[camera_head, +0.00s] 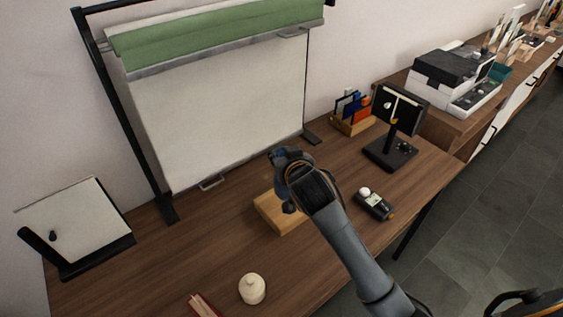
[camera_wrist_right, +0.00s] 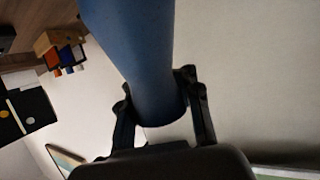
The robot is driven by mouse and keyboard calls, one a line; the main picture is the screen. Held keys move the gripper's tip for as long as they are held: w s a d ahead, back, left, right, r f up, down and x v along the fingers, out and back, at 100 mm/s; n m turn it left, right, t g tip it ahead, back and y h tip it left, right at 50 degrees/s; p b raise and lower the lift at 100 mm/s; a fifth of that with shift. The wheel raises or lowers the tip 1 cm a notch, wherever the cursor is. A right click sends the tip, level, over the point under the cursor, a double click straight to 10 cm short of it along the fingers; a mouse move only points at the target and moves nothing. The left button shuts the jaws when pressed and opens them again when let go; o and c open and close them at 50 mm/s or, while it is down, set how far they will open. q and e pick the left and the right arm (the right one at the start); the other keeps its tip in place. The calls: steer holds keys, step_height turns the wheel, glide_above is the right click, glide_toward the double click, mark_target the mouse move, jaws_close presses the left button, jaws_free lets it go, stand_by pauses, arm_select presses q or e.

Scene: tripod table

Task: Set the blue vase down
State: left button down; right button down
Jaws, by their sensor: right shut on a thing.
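The blue vase (camera_wrist_right: 140,55) fills the upper middle of the right wrist view, between the two dark fingers. My right gripper (camera_wrist_right: 162,112) is shut on it, with one finger on each side. In the head view my right gripper (camera_head: 290,180) is over the wooden table (camera_head: 190,250), at a light wooden block (camera_head: 282,220). There the gripper and wrist hide most of the vase. I cannot tell whether the vase touches the block or hangs above it.
A screen (camera_head: 220,95) in a black frame stands behind. A white lidded jar (camera_head: 252,289) is in front; a small dark device (camera_head: 374,204) and a black stand (camera_head: 390,155) are to the right. The table left of the block is clear.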

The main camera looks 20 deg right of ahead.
steer(key=shift+w+f, duration=0.25)
steer(key=shift+f, duration=1.65)
steer(key=shift+a, duration=0.1)
steer(key=c, duration=1)
jaws_free()
steer(key=shift+f, duration=0.15)
steer(key=shift+o, duration=0.2)
steer(key=v, duration=1.2)
steer(key=shift+r, duration=0.2)
